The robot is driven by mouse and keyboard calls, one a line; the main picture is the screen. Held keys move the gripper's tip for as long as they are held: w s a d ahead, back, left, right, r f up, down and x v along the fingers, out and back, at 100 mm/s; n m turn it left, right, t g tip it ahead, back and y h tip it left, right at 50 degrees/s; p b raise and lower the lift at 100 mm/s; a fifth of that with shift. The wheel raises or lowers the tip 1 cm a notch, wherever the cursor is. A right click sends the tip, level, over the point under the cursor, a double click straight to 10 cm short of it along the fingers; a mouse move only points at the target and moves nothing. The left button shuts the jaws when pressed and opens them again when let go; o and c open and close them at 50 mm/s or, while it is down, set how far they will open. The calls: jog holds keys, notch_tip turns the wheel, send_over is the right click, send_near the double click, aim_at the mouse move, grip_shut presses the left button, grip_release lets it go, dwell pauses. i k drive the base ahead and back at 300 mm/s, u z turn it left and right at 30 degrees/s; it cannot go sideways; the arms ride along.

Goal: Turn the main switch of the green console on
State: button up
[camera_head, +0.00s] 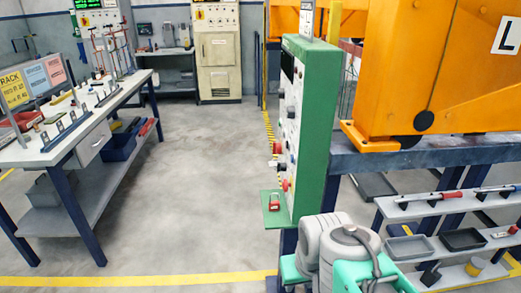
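The green console (318,125) stands upright right of the middle, seen nearly edge-on from its side. Its light control face (290,125) points left and carries several knobs and buttons. A red knob (277,148) sticks out at mid height, with dark knobs near it. A red button (285,185) sits lower. I cannot tell which is the main switch or how it is set. My grey and teal arm shows at the bottom, just in front of the console, covering its lower part. My gripper's fingers are not in view.
A red padlock-like item (274,201) rests on a small green ledge (270,222). An orange machine (430,75) and a tool shelf (440,205) stand right. A white workbench (75,125) stands left. A pale cabinet (218,60) stands behind. The floor (190,190) between is clear.

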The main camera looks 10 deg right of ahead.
aim_at(277, 147)
jog(key=u, duration=0.75)
jog(key=i, duration=0.8)
jog(key=u, duration=0.9)
jog(key=i, duration=1.95)
jog(key=z, duration=1.4)
jog(key=i, duration=0.7)
jog(key=z, duration=0.7)
